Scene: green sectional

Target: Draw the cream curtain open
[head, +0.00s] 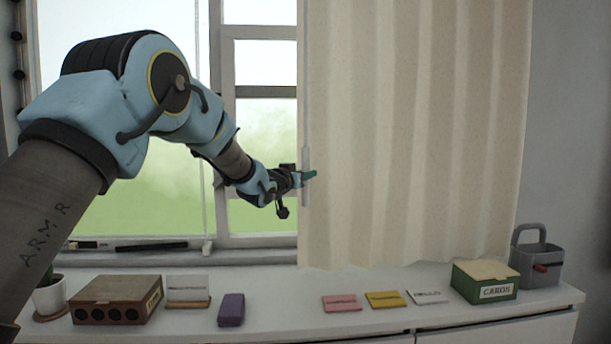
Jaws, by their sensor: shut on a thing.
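The cream curtain (410,130) hangs in folds over the right side of the window, its lower edge a little above the white cabinet top. A pale upright strip or rod (305,110) runs along its left edge. My gripper (308,175) is at that left edge, shut on it at about mid-height of the window. Greenish fingertips show against the strip. The exact grip between the fingers is too small to tell. My arm reaches in from the left in front of the window.
The white cabinet top (270,320) below holds a plant pot (50,295), a wooden box (117,299), a purple block (231,309), a pink pad (342,303), a yellow pad (386,299), a green cards box (484,284) and a grey caddy (536,262). Uncovered window glass (130,210) lies left of the curtain.

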